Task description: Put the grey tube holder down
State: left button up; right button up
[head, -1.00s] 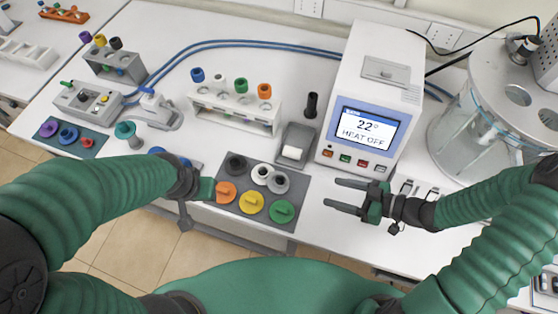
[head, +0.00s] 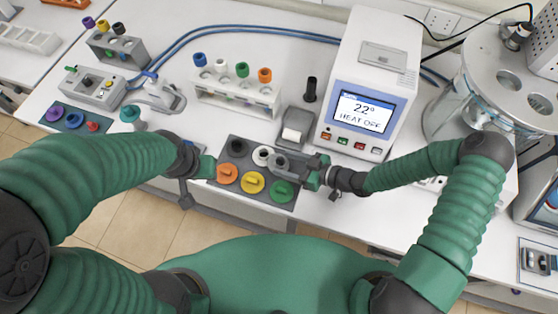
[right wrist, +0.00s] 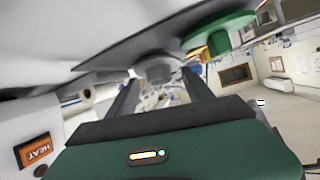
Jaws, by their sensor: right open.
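The grey tube holder (right wrist: 158,68) stands on the dark grey mat (head: 268,200), and it shows in the right wrist view between my finger ends. My right gripper (head: 284,162) is open with its fingers around it, low over the mat. In the head view the gripper largely covers the holder. Whether the fingers touch it cannot be told. My left gripper (head: 207,167) is at the left edge of the mat, beside the orange piece (head: 228,173); its fingers cannot be made out.
A white piece (head: 262,155), a yellow piece (head: 253,182) and a green piece (head: 282,191) stand close by on the mat. Behind are a white tube rack (head: 238,100), a small grey tray (head: 296,128) and the heater box (head: 370,85). The table's front edge is near.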

jog(key=shift+w+a+f, duration=0.1)
jog(key=shift+w+f, duration=0.05)
jog(key=shift+w, duration=0.1)
jog(key=shift+c, duration=0.8)
grip_shut()
